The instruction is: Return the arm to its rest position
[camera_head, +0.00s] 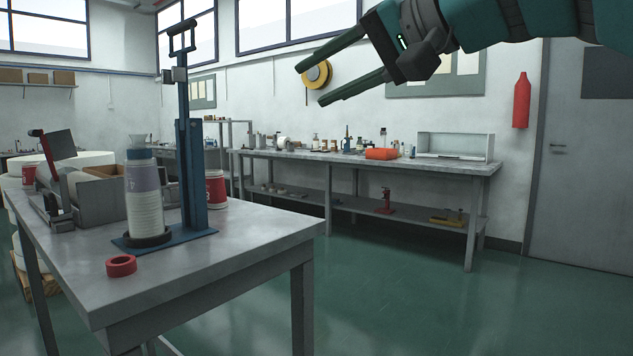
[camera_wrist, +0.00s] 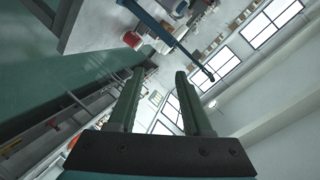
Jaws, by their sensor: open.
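My gripper (camera_head: 325,77) is raised at the upper right of the head view, in the air to the right of the near table. Its two green fingers are spread apart with nothing between them. In the wrist view my gripper (camera_wrist: 157,85) also shows open and empty, with the room appearing tilted. My teal arm reaches in from the upper right of the head view.
A long workbench (camera_head: 470,166) stands along the back wall. Green floor between them is clear.

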